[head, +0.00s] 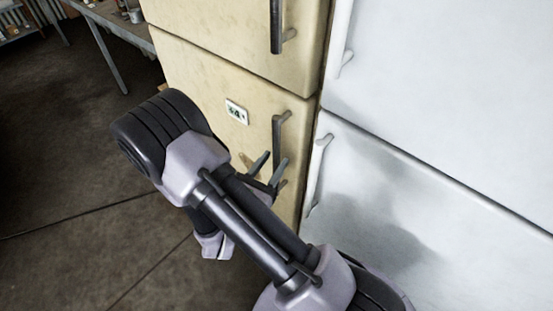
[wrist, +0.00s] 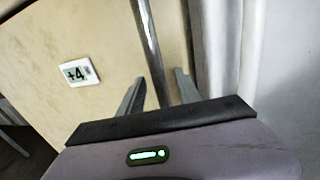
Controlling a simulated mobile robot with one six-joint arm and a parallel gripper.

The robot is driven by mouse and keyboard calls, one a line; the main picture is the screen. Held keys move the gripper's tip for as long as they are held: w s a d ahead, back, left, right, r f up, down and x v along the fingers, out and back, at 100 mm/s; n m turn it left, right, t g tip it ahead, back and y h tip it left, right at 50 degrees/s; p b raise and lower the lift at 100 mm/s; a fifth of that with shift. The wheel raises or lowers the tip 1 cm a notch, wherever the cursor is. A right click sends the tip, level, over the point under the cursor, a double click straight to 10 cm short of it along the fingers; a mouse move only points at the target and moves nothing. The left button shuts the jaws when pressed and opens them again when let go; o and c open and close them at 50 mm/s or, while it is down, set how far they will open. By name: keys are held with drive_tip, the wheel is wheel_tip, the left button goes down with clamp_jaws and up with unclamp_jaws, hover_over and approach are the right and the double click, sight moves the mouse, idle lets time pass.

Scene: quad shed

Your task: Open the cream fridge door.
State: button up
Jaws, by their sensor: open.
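The cream fridge (head: 205,75) stands in the upper middle of the head view, with an upper and a lower door, both closed. The lower door's dark upright handle (head: 277,130) is near its right edge. In the wrist view the handle (wrist: 148,45) runs down between the fingers of my gripper (wrist: 158,86). In the head view my gripper (head: 272,164) is at the lower part of this handle, its jaws open on either side of it. I cannot tell whether a finger touches the handle. The handle's lower end is partly hidden by my gripper.
A white fridge (head: 450,85) with pale handles (head: 317,175) stands close on the right. A small label marked 4 (head: 236,111) is on the cream door. A workbench (head: 105,20) stands at the back left. The dark floor (head: 70,150) on the left is clear.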

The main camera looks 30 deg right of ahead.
drive_tip(key=shift+x, duration=1.2)
drive_tip(key=shift+a, duration=0.1)
clamp_jaws()
idle(0.4)
